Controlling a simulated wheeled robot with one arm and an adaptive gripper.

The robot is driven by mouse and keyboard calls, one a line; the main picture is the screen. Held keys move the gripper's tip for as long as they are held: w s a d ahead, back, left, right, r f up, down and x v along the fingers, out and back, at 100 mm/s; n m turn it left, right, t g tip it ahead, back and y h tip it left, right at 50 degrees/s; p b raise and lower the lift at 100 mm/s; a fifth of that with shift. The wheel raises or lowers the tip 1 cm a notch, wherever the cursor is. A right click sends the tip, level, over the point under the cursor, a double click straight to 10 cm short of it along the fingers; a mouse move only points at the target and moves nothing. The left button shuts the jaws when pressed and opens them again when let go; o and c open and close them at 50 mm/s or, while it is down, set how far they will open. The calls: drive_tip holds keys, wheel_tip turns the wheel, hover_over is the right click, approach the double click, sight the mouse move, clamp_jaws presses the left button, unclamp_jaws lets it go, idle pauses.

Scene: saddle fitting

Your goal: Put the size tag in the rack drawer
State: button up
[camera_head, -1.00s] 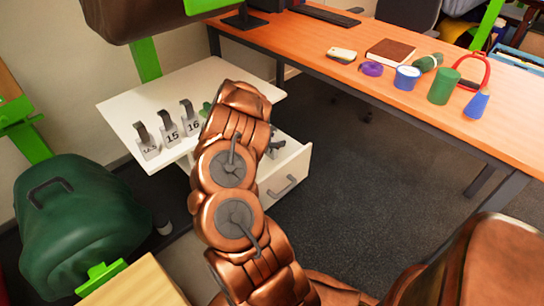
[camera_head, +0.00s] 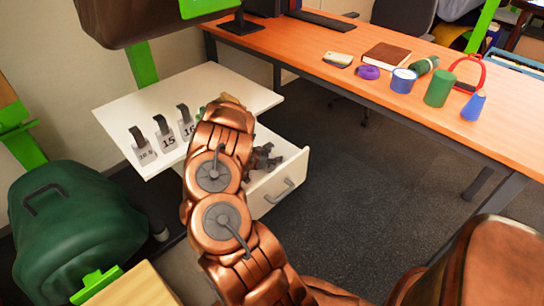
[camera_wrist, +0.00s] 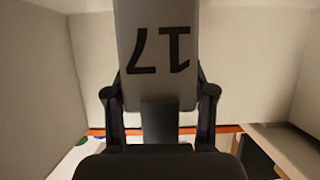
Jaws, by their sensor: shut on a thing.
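The size tag (camera_wrist: 157,48), a pale plate with a dark 17 that reads upside down, is between the fingers of my gripper (camera_wrist: 160,95) in the wrist view. My gripper is shut on it. In the head view the rack drawer (camera_head: 290,183) stands pulled out, with a grey handle on its white front. A dark grey shape (camera_head: 263,158), which looks like my gripper, shows over the drawer opening, to the right of my copper arm. The tag cannot be made out in the head view. Whether it touches the drawer floor cannot be told.
The white rack top (camera_head: 115,113) holds several upright number tags, including 15 (camera_head: 168,139); my arm hides part of it. An orange desk (camera_head: 300,50) with small objects stands at the back right. A green bag (camera_head: 75,225) is at the left. Dark floor lies right of the drawer.

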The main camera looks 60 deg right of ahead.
drive_tip(key=shift+f, duration=0.15)
drive_tip(key=o, duration=1.2)
drive_tip(key=shift+r, duration=0.25)
drive_tip(key=p+v, duration=0.1)
drive_tip(key=v, duration=1.1)
